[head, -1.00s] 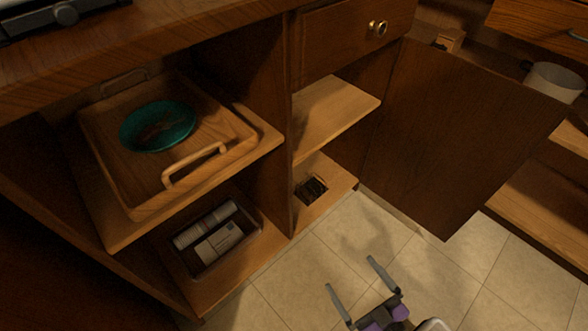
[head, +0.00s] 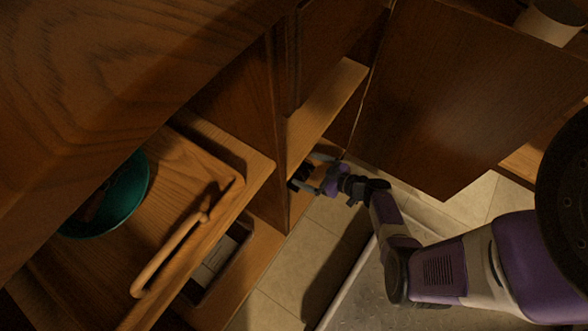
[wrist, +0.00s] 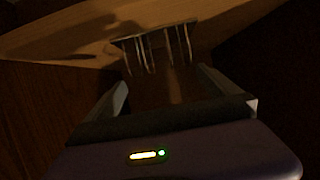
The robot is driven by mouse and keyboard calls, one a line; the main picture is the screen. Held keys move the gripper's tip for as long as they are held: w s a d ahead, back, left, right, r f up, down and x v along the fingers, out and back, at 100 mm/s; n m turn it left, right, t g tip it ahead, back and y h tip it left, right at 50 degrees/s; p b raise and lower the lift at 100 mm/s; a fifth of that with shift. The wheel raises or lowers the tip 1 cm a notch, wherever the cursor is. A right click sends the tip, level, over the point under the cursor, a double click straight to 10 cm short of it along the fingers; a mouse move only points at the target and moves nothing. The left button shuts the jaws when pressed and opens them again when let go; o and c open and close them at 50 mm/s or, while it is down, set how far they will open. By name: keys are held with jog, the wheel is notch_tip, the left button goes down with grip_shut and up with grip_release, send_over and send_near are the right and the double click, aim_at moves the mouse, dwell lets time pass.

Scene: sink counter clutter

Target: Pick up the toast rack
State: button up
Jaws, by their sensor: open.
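The toast rack (wrist: 153,50) stands on the bottom wooden shelf, showing as a row of thin upright metal wires in the wrist view. In the head view it is a small dark shape (head: 301,173) in the narrow right-hand compartment, partly covered by my gripper (head: 310,174). My gripper is open and reaches into that compartment. In the wrist view its two fingers (wrist: 162,84) are spread, with the rack ahead of and above them in the picture. I see nothing between the fingers, and the rack appears apart from them.
A middle shelf (head: 325,100) lies above the rack, and an upright divider (head: 245,125) stands to its left. The wooden tray (head: 185,175) with a teal bowl (head: 112,205) sits on the left shelf. A lower bin (head: 222,262) and the open cabinet door (head: 460,90) flank the compartment.

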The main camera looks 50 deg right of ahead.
aim_at(299, 169)
jog(key=b+x, duration=0.2)
jog(key=f+b+x, duration=0.1)
jog(key=x, duration=0.1)
jog(key=shift+w+a+f+b, duration=0.1)
jog(key=shift+a+b, duration=0.15)
jog(key=shift+b, duration=0.1)
jog(key=shift+w, duration=0.5)
jog(key=shift+c, duration=0.4)
jog(key=c, duration=1.5)
jog(key=shift+c, duration=0.2)
